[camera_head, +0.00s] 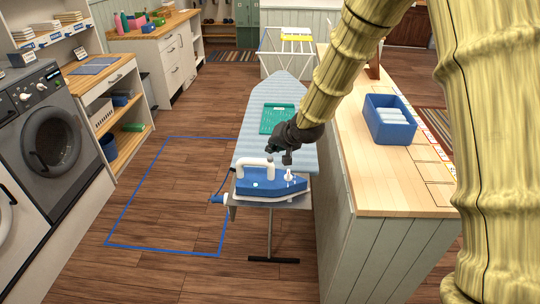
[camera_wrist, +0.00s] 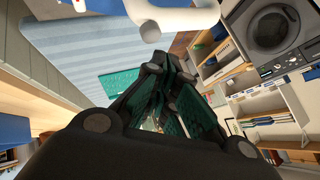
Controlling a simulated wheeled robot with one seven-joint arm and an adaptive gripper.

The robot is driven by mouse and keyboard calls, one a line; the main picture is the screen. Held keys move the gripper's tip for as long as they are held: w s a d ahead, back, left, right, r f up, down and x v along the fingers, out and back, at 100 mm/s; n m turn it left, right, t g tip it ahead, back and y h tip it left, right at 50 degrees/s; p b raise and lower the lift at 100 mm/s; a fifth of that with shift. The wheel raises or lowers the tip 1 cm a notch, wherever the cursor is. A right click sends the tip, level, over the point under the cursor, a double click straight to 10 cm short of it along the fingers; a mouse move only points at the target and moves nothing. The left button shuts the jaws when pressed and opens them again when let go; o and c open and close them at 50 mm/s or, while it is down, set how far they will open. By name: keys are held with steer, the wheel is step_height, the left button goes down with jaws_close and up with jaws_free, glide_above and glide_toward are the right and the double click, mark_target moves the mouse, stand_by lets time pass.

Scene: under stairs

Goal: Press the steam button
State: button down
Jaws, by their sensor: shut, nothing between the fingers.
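A blue and white iron (camera_head: 258,184) rests on a grey plate at the near end of the striped ironing board (camera_head: 247,150). Its white handle (camera_head: 243,166) arches over the left part of the body and also shows at the top of the wrist view (camera_wrist: 190,20). A small white knob-like part (camera_head: 289,176) stands on the iron's right part; it may be the steam button, but its detail is too small to tell. My gripper (camera_head: 279,158) is shut and empty, just above and behind the iron, between handle and knob. It shows dark in the wrist view (camera_wrist: 168,82).
A green mat (camera_head: 278,119) lies on the board behind the iron. A wooden-topped counter (camera_head: 375,193) with a blue bin (camera_head: 390,126) stands close on the right. A washing machine (camera_head: 45,130) stands at left. Open floor with a blue outline (camera_head: 160,249) lies left of the board.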

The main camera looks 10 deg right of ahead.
steer(key=shift+r+p, duration=1.5)
steer(key=shift+r, duration=0.9)
